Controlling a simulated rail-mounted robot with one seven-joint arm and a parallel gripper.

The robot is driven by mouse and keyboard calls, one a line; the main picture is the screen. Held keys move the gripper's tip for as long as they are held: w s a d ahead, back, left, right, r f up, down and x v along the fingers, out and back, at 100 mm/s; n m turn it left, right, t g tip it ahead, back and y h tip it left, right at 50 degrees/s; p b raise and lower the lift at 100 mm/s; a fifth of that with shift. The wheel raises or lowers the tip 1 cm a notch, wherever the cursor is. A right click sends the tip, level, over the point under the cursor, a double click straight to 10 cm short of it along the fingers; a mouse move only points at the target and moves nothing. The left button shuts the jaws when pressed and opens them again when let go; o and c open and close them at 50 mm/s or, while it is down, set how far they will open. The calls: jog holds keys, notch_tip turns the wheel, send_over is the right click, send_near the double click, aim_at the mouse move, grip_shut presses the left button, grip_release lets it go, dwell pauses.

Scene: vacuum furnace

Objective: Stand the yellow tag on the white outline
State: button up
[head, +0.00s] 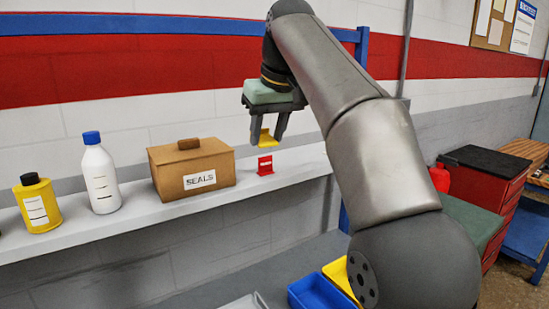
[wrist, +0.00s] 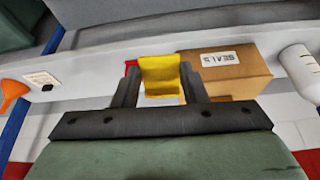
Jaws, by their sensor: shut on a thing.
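The yellow tag (head: 267,138) is held between the fingertips of my gripper (head: 266,136), in the air above the wall shelf. It also shows in the wrist view (wrist: 160,76), with a finger on each side. My gripper is shut on it. I cannot make out the white outline in either view. A red tag (head: 265,166) stands on the shelf, below the yellow tag in the head view. In the wrist view the red tag (wrist: 131,66) is mostly hidden behind the yellow tag and a finger.
On the shelf (head: 130,212) stand a brown SEALS box (head: 193,170), a white bottle (head: 100,178) and a yellow bottle (head: 38,204). The wrist view shows an orange funnel (wrist: 13,93) and a small dark-marked block (wrist: 42,80). A blue bin (head: 318,293) sits below.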

jog(key=s+d+f+m, duration=0.1)
jog(key=d+f, duration=0.4)
jog(key=f, duration=1)
jog(key=s+d+f+m+h, duration=0.1)
jog(key=d+f+m, duration=0.2)
jog(key=f, duration=1.2)
jog(key=s+d+f+m+h, duration=0.1)
jog(key=d+f, duration=0.8)
jog(key=f, duration=0.6)
jog(key=shift+s+d+f+m+t, duration=0.15)
jog(key=shift+s+f+m+t, duration=0.15)
jog(key=shift+f+m, duration=0.1)
jog(key=shift+w, duration=0.1)
